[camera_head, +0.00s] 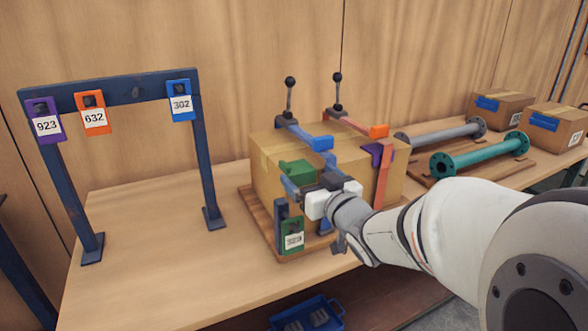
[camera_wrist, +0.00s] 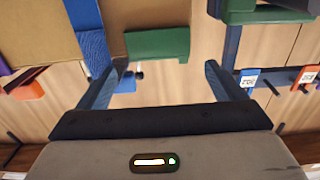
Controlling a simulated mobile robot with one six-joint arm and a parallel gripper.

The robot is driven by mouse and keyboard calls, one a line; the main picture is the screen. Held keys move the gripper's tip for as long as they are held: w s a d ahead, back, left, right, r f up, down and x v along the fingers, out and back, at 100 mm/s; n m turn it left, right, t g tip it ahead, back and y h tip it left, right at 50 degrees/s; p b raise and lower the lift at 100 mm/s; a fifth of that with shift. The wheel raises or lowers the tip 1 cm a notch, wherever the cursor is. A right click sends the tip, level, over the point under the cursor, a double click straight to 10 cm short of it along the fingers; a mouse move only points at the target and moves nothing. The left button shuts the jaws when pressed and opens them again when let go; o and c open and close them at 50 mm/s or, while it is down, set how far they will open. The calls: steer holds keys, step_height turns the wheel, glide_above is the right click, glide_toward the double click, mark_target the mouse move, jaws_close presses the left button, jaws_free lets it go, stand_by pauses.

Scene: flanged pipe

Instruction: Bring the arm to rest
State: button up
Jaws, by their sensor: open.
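My arm reaches in from the right in the head view. My gripper (camera_head: 298,192) is at the front of a large cardboard box (camera_head: 262,165), close to a green block (camera_head: 296,170) on it. It also shows in the wrist view (camera_wrist: 166,68), with its two fingers spread wide and nothing gripped between them. A green block (camera_wrist: 157,45) lies just beyond the fingertips there. A green tag (camera_head: 292,236) hangs low in front of the box; its number is too blurred to read. Whether the fingers touch anything, I cannot tell.
Blue (camera_head: 318,143), orange (camera_head: 378,131) and purple (camera_head: 376,152) parts surround the box. A dark rack (camera_head: 207,170) holds tags 923, 632 and 302. Flanged pipes (camera_head: 480,154) and smaller boxes (camera_head: 500,104) are at right. The table (camera_head: 160,245) is clear at left.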

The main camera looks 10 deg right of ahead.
steer(key=s+d+m+g+h+p, duration=0.3)
steer(key=s+d+g+h+p, duration=0.25)
steer(key=s+g+p, duration=0.2)
steer(key=s+a+g+p, duration=0.2)
steer(key=s+g, duration=0.1)
steer(key=s, duration=0.4)
steer(key=s+a+g+p, duration=0.1)
steer(key=s+g+p, duration=0.2)
steer(key=s, duration=0.4)
steer(key=shift+s+a+g, duration=0.4)
steer(key=shift+g, duration=0.15)
